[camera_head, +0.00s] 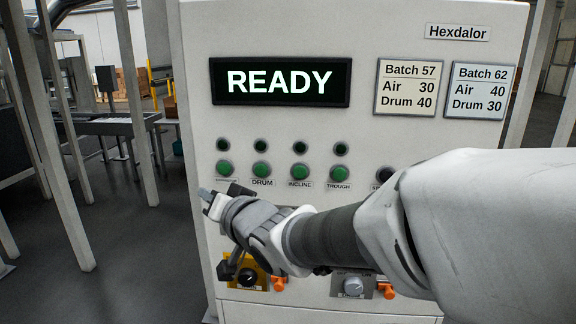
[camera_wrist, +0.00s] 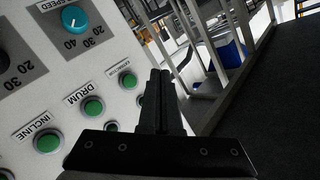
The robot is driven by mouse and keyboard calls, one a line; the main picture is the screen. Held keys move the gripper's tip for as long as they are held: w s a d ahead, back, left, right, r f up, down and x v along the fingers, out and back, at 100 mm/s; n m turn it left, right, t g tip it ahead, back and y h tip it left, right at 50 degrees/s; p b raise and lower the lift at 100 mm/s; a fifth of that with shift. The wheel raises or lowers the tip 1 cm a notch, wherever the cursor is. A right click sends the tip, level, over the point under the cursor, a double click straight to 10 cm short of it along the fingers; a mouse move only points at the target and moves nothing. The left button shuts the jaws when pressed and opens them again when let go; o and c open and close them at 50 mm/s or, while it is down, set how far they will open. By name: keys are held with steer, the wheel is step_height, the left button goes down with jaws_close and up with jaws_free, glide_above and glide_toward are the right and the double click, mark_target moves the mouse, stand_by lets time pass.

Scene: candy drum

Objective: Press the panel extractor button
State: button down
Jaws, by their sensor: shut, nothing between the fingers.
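The control panel (camera_head: 350,25) faces me, with a row of green buttons under small dark green lamps. The extractor button (camera_head: 224,169) is the leftmost green one; its small label is hard to read. It also shows in the wrist view as the green button (camera_wrist: 129,81) nearest the fingers. My gripper (camera_head: 206,195) is shut and empty, just below and left of that button in the head view. In the wrist view its closed fingers (camera_wrist: 160,74) lie to the right of the button and do not cover it. I cannot tell how far the fingertips are from the panel face.
The DRUM (camera_head: 261,169), INCLINE (camera_head: 300,171) and TROUGH (camera_head: 340,173) buttons sit to the right. The screen (camera_head: 280,102) reads READY. Knobs (camera_head: 248,277) are on the lower panel. My forearm hides the panel's right part. A metal frame (camera_head: 60,130) stands left of the panel.

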steer(key=shift+s+a+r, duration=0.1)
steer(key=shift+a, duration=0.25)
steer(key=p, duration=0.3)
glide_toward(218, 168)
steer(key=shift+s+a+f+x, duration=0.1)
steer(key=shift+s+a+x, duration=0.05)
steer(key=shift+x, duration=0.75)
steer(key=shift+s+a+f+x, duration=0.1)
steer(key=shift+s+a+x, duration=0.05)
steer(key=shift+x, duration=0.7)
steer(key=shift+s+a+x, duration=0.1)
steer(key=shift+a+x, duration=0.05)
steer(key=shift+x, duration=0.75)
steer(key=shift+w, duration=0.1)
steer(key=shift+w, duration=0.3)
steer(key=shift+w+d, duration=0.1)
steer(key=shift+w, duration=0.35)
stand_by(0.3)
steer(key=shift+s, duration=0.85)
